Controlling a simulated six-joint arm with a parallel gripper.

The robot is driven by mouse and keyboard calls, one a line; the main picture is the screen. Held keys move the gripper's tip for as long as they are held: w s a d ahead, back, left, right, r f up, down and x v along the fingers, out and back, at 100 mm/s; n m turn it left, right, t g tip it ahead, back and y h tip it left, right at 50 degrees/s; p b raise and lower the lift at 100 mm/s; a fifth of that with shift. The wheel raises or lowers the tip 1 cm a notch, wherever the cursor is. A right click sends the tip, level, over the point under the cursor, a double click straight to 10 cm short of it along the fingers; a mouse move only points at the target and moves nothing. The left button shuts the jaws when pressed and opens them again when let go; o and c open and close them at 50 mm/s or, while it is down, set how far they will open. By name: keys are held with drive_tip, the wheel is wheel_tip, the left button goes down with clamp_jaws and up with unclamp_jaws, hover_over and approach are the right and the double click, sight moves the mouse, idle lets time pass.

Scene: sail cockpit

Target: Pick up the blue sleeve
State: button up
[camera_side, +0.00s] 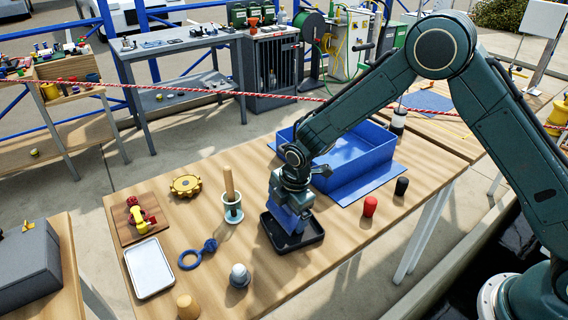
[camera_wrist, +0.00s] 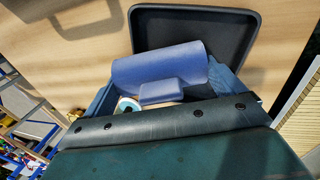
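The blue sleeve (camera_wrist: 158,66) appears to be the smooth blue-violet rounded piece in the wrist view, lying across the space between the blue fingers of my gripper (camera_wrist: 165,88). Its ends come close to both fingers; whether they press on it is unclear. A smaller blue-violet block (camera_wrist: 161,92) shows in front of it. In the side view my gripper (camera_side: 291,226) points down over the black tray (camera_side: 318,238), its lower end at or just above the tray floor. The sleeve cannot be told apart from the blue gripper there.
A large blue bin (camera_side: 365,178) stands behind my gripper. A wooden peg in a grey-green cup (camera_side: 232,212) stands left of the tray. A red piece (camera_side: 370,206) and a black piece (camera_side: 401,186) stand right. A white tray (camera_side: 150,268) and blue ring (camera_side: 190,259) lie left.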

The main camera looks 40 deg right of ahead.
drive_tip(key=c, duration=0.4)
drive_tip(key=shift+r, duration=0.15)
drive_tip(key=w+v, duration=0.2)
drive_tip(key=v, duration=0.7)
drive_tip(key=w+r+v, duration=0.1)
drive_tip(key=w+v, duration=0.1)
drive_tip(key=v, duration=0.8)
drive_tip(key=shift+a, duration=0.15)
drive_tip(key=shift+w+r, duration=0.15)
